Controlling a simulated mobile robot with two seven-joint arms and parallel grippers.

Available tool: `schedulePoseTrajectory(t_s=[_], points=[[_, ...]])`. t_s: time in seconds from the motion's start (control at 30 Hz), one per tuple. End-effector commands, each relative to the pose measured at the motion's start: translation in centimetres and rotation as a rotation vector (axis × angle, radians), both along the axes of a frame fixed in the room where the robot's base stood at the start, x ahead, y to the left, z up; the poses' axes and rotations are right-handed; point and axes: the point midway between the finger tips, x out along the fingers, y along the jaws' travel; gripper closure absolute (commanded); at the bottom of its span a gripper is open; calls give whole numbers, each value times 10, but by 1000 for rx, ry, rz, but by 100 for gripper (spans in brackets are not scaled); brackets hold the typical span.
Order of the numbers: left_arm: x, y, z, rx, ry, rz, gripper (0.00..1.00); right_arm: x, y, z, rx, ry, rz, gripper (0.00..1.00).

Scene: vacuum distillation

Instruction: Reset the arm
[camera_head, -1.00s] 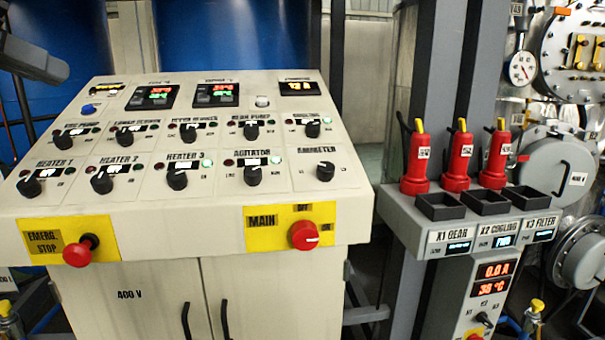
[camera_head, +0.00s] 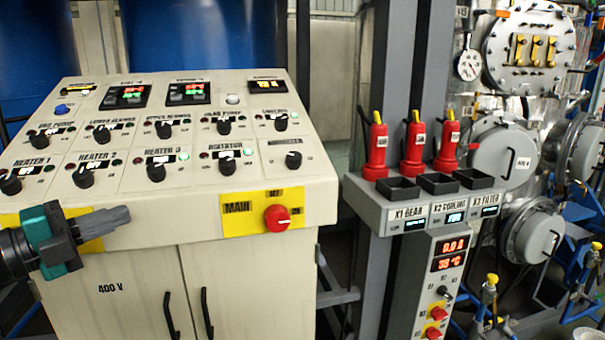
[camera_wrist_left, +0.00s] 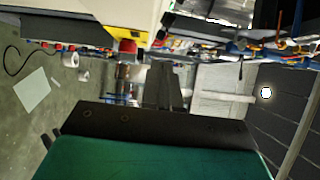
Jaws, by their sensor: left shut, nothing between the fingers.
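My left gripper (camera_head: 122,214) comes in from the left edge of the head view, in front of the lower left of the control panel (camera_head: 120,232). Its fingers are shut and empty and point right. In the left wrist view the shut fingers (camera_wrist_left: 163,85) show at the middle. The gripper hides most of the yellow plate at the panel's left. The red MAIN knob (camera_head: 277,217) is to the right of the fingertips, clearly apart from them. My right gripper is not in view.
The cream cabinet (camera_head: 135,300) with two door handles stands below the panel. To the right, a grey post unit (camera_head: 375,215) holds three red plugs (camera_head: 412,150) behind black sockets. Steel vessels with flanges (camera_head: 535,45) and pipes fill the far right. Blue drums (camera_head: 220,35) stand behind.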

Motion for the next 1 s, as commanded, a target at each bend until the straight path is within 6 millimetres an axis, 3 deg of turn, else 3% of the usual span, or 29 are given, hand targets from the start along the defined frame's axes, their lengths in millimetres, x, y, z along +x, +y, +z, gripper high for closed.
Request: schedulePoseTrajectory(t_s=[0.03,0.27,0.4,0.53,0.6,0.73,0.83,1.0], points=[[-1,-4,-31,-123,56,38,100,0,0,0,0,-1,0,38],[-25,-20,-169,-589,358,302,100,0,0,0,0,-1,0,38],[-65,-45,-258,-826,599,495,100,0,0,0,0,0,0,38],[-113,-80,-326,-998,834,659,100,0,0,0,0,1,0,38],[-137,-99,-351,-1065,940,726,100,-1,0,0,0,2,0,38],[-170,-127,-379,-1145,1083,807,100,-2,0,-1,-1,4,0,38],[-182,-138,-387,-1173,1138,834,100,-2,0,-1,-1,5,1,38],[-184,-140,-389,-1178,1148,839,100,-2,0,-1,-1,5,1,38]])
